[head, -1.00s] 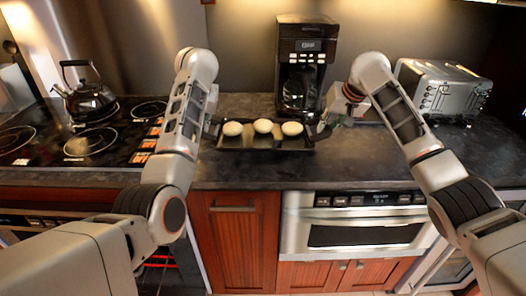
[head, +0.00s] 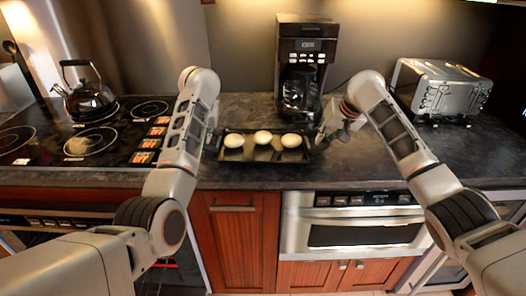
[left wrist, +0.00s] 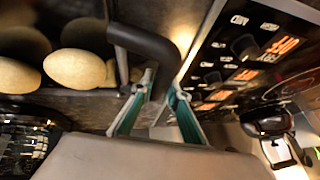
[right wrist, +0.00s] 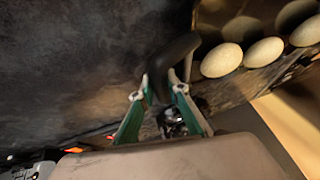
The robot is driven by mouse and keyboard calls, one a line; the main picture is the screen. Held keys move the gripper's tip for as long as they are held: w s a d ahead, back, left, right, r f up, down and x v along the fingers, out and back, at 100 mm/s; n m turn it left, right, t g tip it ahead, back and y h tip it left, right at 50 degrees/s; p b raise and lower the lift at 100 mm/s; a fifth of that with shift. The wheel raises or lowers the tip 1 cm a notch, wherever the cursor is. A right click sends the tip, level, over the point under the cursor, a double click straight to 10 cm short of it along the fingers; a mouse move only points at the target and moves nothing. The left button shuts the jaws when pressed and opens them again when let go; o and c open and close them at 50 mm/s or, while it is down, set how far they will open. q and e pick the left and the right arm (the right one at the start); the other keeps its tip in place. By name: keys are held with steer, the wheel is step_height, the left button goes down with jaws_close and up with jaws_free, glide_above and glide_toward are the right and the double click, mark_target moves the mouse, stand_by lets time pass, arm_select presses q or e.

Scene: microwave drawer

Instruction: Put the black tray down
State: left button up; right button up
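The black tray (head: 236,158) is in the middle of the head view, over the counter in front of the coffee maker. It looks level and carries three pale, egg-like round items (head: 263,137). My left gripper (left wrist: 160,88) has its fingers on either side of the tray's dark handle in the left wrist view; in the head view my own arm mostly hides it. My right gripper (right wrist: 162,88) is shut on the opposite handle, and it also shows at the tray's right end in the head view (head: 326,133). I cannot tell whether the tray's underside touches the counter.
The coffee maker (head: 305,62) stands behind the tray. The stovetop (head: 92,140) with a black kettle (head: 88,98) is at left, and a silver toaster (head: 440,88) at right. The dark counter (head: 370,160) is clear to the right of and in front of the tray.

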arm_select(q)
steer(key=o, duration=0.4)
steer(key=shift+r, duration=0.1)
arm_select(e)
steer(key=o, duration=0.4)
steer(key=shift+s, duration=0.1)
